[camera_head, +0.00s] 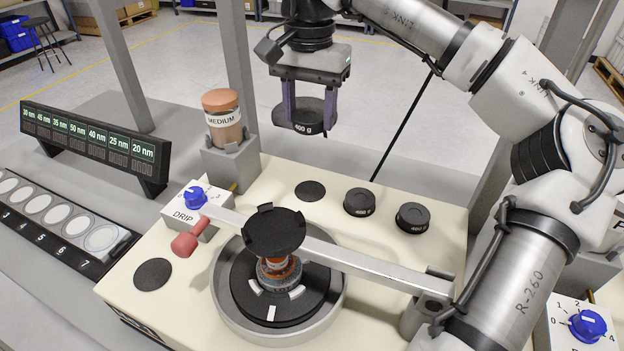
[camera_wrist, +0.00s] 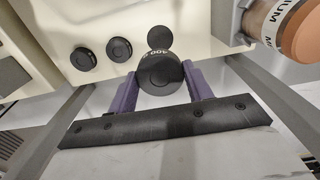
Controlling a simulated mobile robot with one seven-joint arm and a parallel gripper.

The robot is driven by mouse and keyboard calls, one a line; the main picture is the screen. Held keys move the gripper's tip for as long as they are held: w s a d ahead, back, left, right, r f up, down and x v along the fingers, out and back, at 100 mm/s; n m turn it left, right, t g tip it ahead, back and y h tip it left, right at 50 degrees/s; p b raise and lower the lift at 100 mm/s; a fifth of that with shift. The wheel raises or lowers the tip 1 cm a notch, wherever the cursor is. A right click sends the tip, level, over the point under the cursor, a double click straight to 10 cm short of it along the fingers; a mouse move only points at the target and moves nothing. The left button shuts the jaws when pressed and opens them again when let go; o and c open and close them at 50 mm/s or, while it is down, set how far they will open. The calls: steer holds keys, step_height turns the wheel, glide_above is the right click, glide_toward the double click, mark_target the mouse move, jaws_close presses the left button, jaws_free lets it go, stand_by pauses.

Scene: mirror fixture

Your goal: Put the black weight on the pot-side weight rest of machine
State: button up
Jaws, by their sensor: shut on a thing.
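A black weight marked 400 g (camera_head: 303,121) hangs in my gripper (camera_head: 308,108), above and behind the far edge of the machine (camera_head: 345,237). The purple fingers are shut on its sides. In the wrist view the held weight (camera_wrist: 160,74) sits between the fingertips, apart from the machine top. A flat black round rest (camera_head: 310,191) lies bare near the machine's far edge; it also shows just past the held weight in the wrist view (camera_wrist: 159,36). Another bare black round rest (camera_head: 152,275) lies at the front left corner. I cannot tell which is the pot-side one.
Two more black weights (camera_head: 359,202) (camera_head: 412,218) stand right of the far rest. A jar marked MEDIUM (camera_head: 222,118) stands in a grey holder at the left. A metal arm (camera_head: 340,258) with a black plate (camera_head: 274,230) spans the round pot (camera_head: 228,312).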

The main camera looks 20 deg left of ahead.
mark_target(310, 191)
step_height(310, 191, down, 14)
steer(key=shift+f+p, duration=0.25)
steer(key=shift+p, duration=0.3)
steer(key=shift+f, duration=0.2)
steer(key=o, duration=1.3)
steer(key=shift+c, duration=0.2)
steer(key=shift+r, duration=0.1)
step_height(310, 191, up, 12)
steer(key=shift+w+r+b, duration=0.1)
steer(key=shift+b, duration=0.4)
